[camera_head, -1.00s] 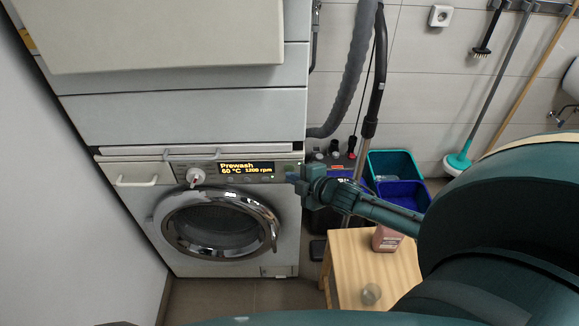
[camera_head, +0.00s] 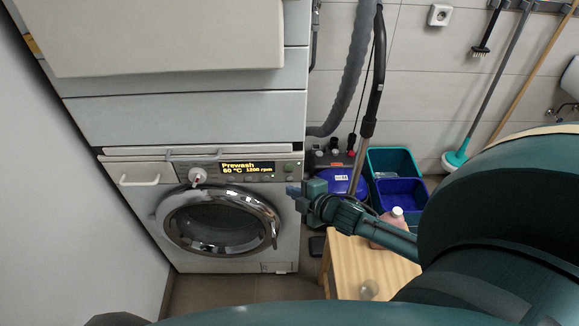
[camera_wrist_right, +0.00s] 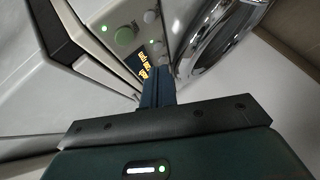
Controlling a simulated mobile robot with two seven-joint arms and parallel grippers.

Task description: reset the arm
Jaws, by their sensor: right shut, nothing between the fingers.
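My right gripper (camera_head: 293,190) is shut and empty. It hangs in front of the right side of the washing machine (camera_head: 285,235), below the control panel's right end. In the right wrist view its closed fingers (camera_wrist_right: 157,88) point at the panel, with the lit display (camera_wrist_right: 146,68) and a green-ringed button (camera_wrist_right: 124,36) beyond the tips. I cannot tell whether the tips touch the machine. In the head view the display (camera_head: 247,168) reads Prewash, 60 °C, 1200 rpm. The round chrome door (camera_head: 218,222) looks closed. My left gripper is not in view.
A white wall (camera_head: 80,190) bounds the left.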

